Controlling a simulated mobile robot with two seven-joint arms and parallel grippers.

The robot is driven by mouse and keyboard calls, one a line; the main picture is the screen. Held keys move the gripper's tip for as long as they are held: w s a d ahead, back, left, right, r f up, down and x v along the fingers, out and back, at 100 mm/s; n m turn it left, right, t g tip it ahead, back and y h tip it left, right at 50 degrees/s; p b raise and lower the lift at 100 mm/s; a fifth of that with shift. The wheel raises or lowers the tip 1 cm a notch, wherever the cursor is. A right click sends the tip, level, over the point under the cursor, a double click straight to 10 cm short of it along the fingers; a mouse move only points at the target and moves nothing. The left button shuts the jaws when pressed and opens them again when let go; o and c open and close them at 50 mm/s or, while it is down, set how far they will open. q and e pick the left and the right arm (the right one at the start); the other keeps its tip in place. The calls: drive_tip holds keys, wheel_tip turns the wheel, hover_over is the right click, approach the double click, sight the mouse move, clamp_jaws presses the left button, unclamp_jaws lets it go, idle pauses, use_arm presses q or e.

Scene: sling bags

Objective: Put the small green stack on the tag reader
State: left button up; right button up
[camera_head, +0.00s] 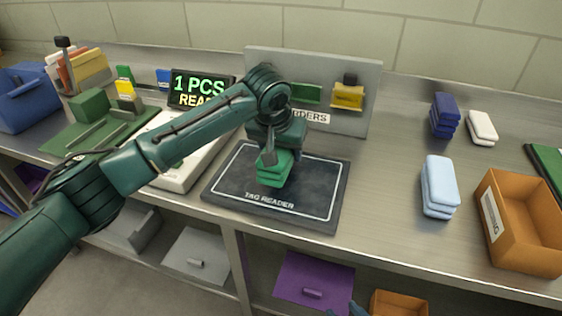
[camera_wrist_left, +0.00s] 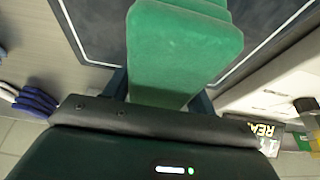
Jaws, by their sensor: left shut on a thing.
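The small green stack (camera_head: 272,169) shows over the middle of the dark tag reader (camera_head: 318,205), inside its white outline. My left gripper (camera_head: 270,152) points down and is shut on the stack's upper part; its fingers are partly hidden. In the left wrist view the stack (camera_wrist_left: 182,50) fills the jaws, with the reader mat (camera_wrist_left: 98,28) behind it. I cannot tell whether the stack's underside touches the mat. A small dark part of my right gripper (camera_head: 346,308) shows at the bottom edge; its jaws cannot be made out.
A display (camera_head: 201,90) reads "1 PCS" beside a white device (camera_head: 180,165). A grey panel (camera_head: 350,65) stands behind the reader. A light blue stack (camera_head: 439,186), dark blue stack (camera_head: 444,115), white stack (camera_head: 482,128) and orange bin (camera_head: 522,220) stand at right. Bare counter lies between.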

use_arm(q)
wheel_tip(320, 180, down, 3)
drive_tip(key=shift+f, duration=0.15)
drive_tip(key=shift+f, duration=0.1)
drive_tip(key=o, duration=1.1)
drive_tip(key=v, duration=1.2)
